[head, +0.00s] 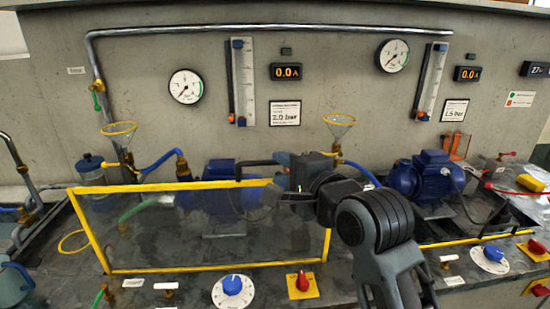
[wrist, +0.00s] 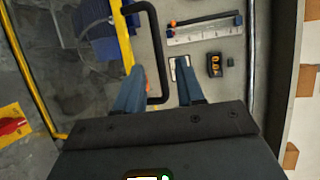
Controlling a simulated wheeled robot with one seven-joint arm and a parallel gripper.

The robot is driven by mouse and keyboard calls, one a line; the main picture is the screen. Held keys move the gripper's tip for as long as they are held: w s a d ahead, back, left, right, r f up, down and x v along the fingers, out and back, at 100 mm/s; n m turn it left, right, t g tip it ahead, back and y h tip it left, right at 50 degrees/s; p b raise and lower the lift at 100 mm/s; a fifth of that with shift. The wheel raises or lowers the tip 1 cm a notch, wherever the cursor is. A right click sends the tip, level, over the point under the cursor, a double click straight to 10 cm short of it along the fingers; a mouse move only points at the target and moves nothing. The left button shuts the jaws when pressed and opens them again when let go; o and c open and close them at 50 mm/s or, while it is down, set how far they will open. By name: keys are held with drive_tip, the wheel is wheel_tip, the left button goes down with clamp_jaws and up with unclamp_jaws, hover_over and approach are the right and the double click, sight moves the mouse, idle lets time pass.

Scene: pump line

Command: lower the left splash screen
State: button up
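The left splash screen (head: 150,235) is a clear panel in a yellow frame, standing raised in front of the left pump in the head view. Its yellow top bar (wrist: 127,45) runs down the wrist view, with a dark U-shaped handle (wrist: 155,60) sticking out from it. The handle also shows above the top bar in the head view (head: 258,162). My gripper (wrist: 159,68) is open, one finger on each side of the handle's long bar in the wrist picture. I cannot tell whether they touch it. In the head view my gripper (head: 272,194) is by the screen's top right.
A blue motor (head: 215,192) sits behind the screen. A blue knob (head: 232,286) and a red switch (head: 302,282) stand in front of it. A funnel (head: 339,125) rises behind my gripper. Another blue pump (head: 428,178) stands at the right.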

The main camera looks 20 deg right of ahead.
sight(271, 164)
drive_tip(key=w, duration=0.3)
drive_tip(key=w+f, duration=0.1)
drive_tip(key=w, duration=0.1)
drive_tip(key=shift+w+a+f+p, duration=0.1)
drive_tip(key=shift+w+a+p, duration=0.25)
clamp_jaws()
idle(0.3)
